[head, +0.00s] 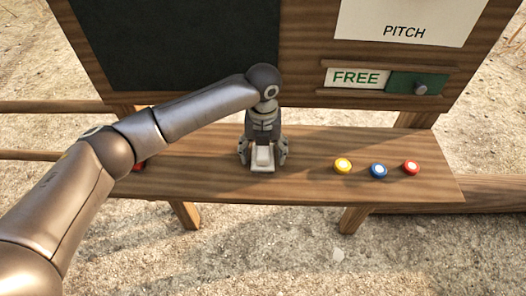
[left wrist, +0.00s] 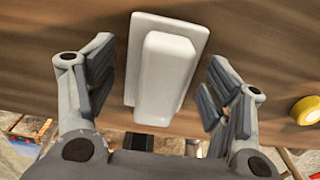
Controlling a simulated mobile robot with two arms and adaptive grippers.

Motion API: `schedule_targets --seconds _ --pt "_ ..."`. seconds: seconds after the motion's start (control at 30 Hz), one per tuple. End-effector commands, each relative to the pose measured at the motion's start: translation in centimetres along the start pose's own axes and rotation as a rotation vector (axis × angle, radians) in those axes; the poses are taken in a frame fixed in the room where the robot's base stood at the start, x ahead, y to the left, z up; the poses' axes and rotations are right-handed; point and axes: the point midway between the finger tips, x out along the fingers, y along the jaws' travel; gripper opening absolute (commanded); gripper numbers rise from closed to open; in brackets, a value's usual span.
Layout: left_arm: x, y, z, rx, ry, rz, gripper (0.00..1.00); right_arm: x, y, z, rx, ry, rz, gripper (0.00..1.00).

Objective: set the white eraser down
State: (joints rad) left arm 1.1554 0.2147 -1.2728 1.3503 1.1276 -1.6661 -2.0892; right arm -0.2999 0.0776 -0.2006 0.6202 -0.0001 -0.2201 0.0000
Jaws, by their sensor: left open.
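The white eraser (head: 262,158) is a pale block with a wider flat base and a raised grip. It rests on the wooden shelf (head: 310,185) below the board. My left gripper (head: 263,155) is over it, pointing down, with a finger on each side. In the left wrist view the eraser (left wrist: 165,62) lies between the spread fingers of the gripper (left wrist: 160,88), with gaps on both sides. The gripper is open and holds nothing. My right gripper does not show.
Yellow (head: 342,166), blue (head: 378,171) and red (head: 411,168) round pieces sit on the shelf to the right. Another red piece (head: 138,167) is partly hidden behind my left arm. A dark board (head: 180,45) and a FREE sign (head: 356,78) with a green slider (head: 412,86) stand behind the shelf.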

Motion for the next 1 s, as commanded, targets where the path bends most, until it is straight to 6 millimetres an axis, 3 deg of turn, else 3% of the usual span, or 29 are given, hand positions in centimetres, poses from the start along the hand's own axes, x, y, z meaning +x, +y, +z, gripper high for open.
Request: schedule_targets --seconds 0.6,1.0 --pt "-10.8 0.0 0.1 0.0 -0.002 -0.001 0.74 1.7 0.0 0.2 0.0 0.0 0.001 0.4" --pt "-12.0 0.0 0.0 -0.001 0.0 -0.001 0.74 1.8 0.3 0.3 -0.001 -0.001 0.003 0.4"
